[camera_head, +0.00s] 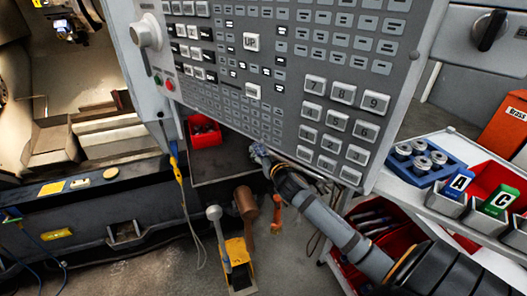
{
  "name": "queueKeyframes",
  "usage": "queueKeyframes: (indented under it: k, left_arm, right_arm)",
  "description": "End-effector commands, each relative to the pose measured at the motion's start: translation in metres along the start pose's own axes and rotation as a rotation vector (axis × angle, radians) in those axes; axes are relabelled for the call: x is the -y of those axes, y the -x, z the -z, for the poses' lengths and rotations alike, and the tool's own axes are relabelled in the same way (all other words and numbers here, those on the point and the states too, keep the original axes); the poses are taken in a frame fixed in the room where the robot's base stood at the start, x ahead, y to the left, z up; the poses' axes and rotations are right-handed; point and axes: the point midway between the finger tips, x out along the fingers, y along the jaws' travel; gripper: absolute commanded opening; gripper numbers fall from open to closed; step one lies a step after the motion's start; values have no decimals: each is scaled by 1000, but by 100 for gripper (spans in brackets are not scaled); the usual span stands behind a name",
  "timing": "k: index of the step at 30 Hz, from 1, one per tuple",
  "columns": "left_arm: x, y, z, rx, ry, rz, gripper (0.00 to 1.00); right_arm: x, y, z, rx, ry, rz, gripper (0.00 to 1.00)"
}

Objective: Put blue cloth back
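I cannot clearly make out a blue cloth in the head view. My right arm comes in from the lower right, and its gripper (262,156) is at the lower edge of the control panel (280,75), over a dark grey tray or shelf (222,160). The gripper tip shows small and blue-grey. I cannot tell whether its fingers are open or shut, or whether it holds anything. My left gripper is not in view.
A red bin (204,133) stands left of the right gripper. A mallet (246,203) and a yellow holder (238,262) are below. Blue tray (426,163) with metal rings and bins marked A (458,184) and C (498,201) stand at right.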

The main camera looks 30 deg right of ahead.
Motion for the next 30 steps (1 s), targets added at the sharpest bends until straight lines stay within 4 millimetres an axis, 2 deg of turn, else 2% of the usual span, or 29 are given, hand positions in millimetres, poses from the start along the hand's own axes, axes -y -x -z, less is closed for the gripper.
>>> queueKeyframes:
  k: [1,3,4,9,15,17,24,30]
  left_arm:
    - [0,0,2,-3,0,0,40]
    - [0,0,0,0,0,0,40]
    - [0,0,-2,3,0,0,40]
    - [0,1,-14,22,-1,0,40]
    - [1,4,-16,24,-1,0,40]
    - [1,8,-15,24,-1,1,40]
    - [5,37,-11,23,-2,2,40]
    - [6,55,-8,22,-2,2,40]
  right_arm:
    - [0,0,0,-1,0,0,74]
    - [0,0,1,-1,0,1,83]
    - [0,0,1,-1,0,1,84]
    - [0,0,1,-2,0,1,84]
    - [0,5,2,-2,4,1,84]
    - [0,14,3,0,5,1,84]
    - [0,71,6,3,6,3,84]
    - [0,107,4,1,2,1,84]
